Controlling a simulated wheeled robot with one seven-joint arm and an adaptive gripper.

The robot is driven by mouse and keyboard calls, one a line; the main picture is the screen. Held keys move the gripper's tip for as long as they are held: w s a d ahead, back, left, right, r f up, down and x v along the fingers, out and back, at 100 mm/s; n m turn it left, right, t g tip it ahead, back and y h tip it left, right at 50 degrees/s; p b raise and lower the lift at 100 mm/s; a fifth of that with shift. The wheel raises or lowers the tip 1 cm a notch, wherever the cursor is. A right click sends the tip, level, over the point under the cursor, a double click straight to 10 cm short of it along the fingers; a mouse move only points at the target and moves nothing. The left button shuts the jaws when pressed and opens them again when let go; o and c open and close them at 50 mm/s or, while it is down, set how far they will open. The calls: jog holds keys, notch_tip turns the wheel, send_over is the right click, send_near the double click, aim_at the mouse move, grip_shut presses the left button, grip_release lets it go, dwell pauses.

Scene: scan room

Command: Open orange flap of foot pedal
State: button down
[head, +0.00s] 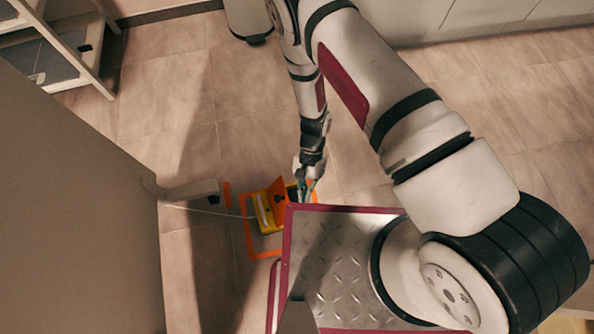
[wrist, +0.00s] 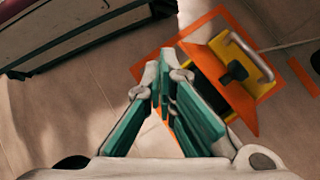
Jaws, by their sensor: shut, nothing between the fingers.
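The foot pedal (head: 264,214) is a yellow unit on the tiled floor, partly hidden by my base. Its orange flap (head: 278,198) stands tilted up, with a small dark piece on its face. In the wrist view the flap (wrist: 218,50) is raised at an angle over the yellow body (wrist: 243,50), beside a dark opening. My gripper (head: 303,184) is just right of the flap in the head view. In the wrist view my gripper (wrist: 160,80) is shut and empty, left of the flap; whether it touches the flap I cannot tell.
Orange tape (head: 249,240) frames the pedal on the floor. A pale cable (head: 205,211) runs left from it. A large grey-brown panel (head: 75,190) with a protruding arm (head: 190,190) stands at left. A shelf (head: 60,45) is at upper left. Open floor lies behind.

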aim_at(287, 199)
jog(key=w+d+f+m+t+y+p, duration=0.1)
jog(key=w+d+f+m+t+y, duration=0.1)
jog(key=w+d+m+t+y, duration=0.45)
jog(key=s+a+f+m+g+b, duration=0.1)
jog(key=s+a+f+m+b, duration=0.2)
jog(key=a+f, duration=0.3)
jog(key=shift+s+a+b, duration=0.75)
jog(key=shift+s+a, duration=0.15)
jog(key=shift+a, duration=0.6)
jog(key=shift+g+y, duration=0.25)
jog(key=a+r+p, duration=0.1)
jog(key=p, duration=0.1)
jog(key=s+a+r+p, duration=0.1)
jog(key=a+p, duration=0.1)
jog(key=p, duration=0.1)
jog(key=shift+s+a+r, duration=0.1)
jog(key=shift+r, duration=0.25)
jog(key=shift+a+f, duration=0.1)
